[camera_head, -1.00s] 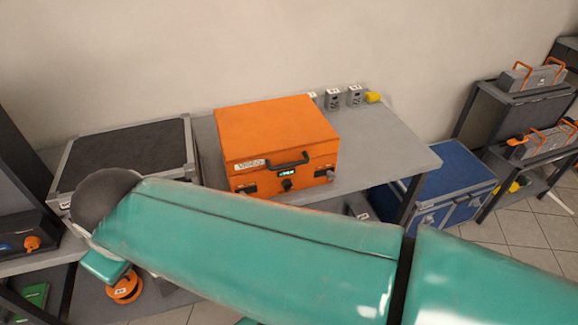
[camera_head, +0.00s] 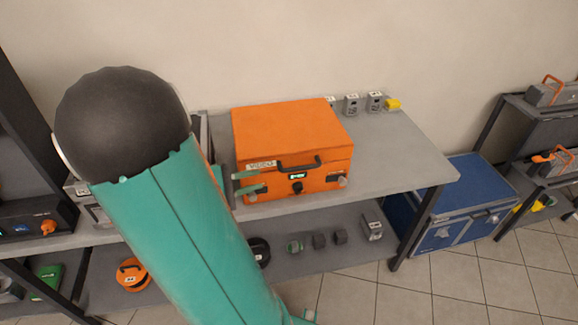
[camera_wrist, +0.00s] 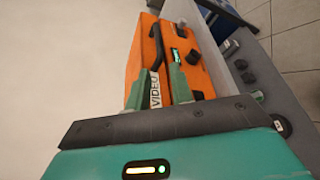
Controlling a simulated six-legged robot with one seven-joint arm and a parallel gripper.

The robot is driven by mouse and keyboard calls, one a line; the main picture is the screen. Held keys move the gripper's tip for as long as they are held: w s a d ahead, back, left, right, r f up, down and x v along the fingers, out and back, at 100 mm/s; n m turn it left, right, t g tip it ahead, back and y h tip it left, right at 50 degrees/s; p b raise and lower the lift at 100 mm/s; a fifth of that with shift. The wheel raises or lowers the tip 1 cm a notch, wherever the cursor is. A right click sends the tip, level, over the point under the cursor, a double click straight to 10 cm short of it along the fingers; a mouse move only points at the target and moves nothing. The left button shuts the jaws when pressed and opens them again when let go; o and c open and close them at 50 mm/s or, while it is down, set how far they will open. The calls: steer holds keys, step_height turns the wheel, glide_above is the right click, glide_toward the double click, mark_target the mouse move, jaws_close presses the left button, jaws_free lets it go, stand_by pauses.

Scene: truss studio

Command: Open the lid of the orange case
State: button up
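The orange case (camera_head: 290,130) stands on the grey table with its lid shut. Its front has a black handle (camera_head: 300,164), a small lit display and a black knob. A VIDEO label (camera_head: 262,165) is near the front's left end. My gripper (camera_head: 250,182) is at the left end of the case front, its two green fingers apart with nothing held between them. In the wrist view my gripper (camera_wrist: 159,88) points at the case (camera_wrist: 147,45), with the label seen between the fingers.
Small grey boxes (camera_head: 351,104) and a yellow item (camera_head: 392,104) stand at the table's back edge. A lower shelf (camera_head: 335,256) holds several small items. A blue case (camera_head: 450,207) is on the right. The table (camera_head: 405,160) right of the orange case is clear.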

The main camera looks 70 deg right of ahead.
mark_target(290, 170)
steer(key=x, duration=1.4)
steer(key=shift+d+r, duration=0.1)
steer(key=shift+c, duration=0.2)
jaws_close()
